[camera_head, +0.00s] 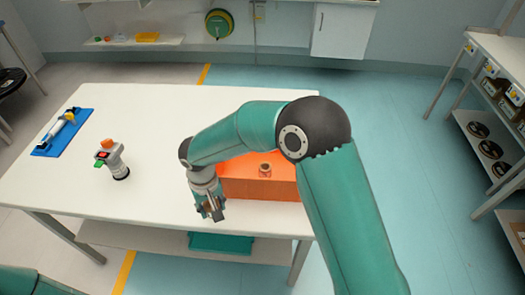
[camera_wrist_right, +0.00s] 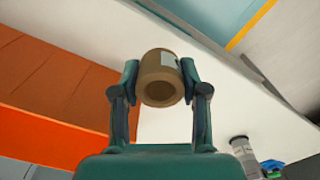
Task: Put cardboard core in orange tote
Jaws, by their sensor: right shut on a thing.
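A brown cardboard core (camera_wrist_right: 160,78) with a pale label sits between the fingers of my right gripper (camera_wrist_right: 160,85), which is shut on it. In the head view the right gripper (camera_head: 211,208) hangs near the table's front edge, left of the orange tote; the held core is hard to make out there. The orange tote (camera_head: 240,187) stands on the white table, partly hidden by my right arm. It also shows at the left of the right wrist view (camera_wrist_right: 50,130). A small brown ring-shaped piece (camera_head: 265,170) shows at the tote. My left gripper is out of view.
A blue mat (camera_head: 45,146) with a white and yellow tool lies at the far left. A teal bin (camera_head: 220,243) is on the lower shelf.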

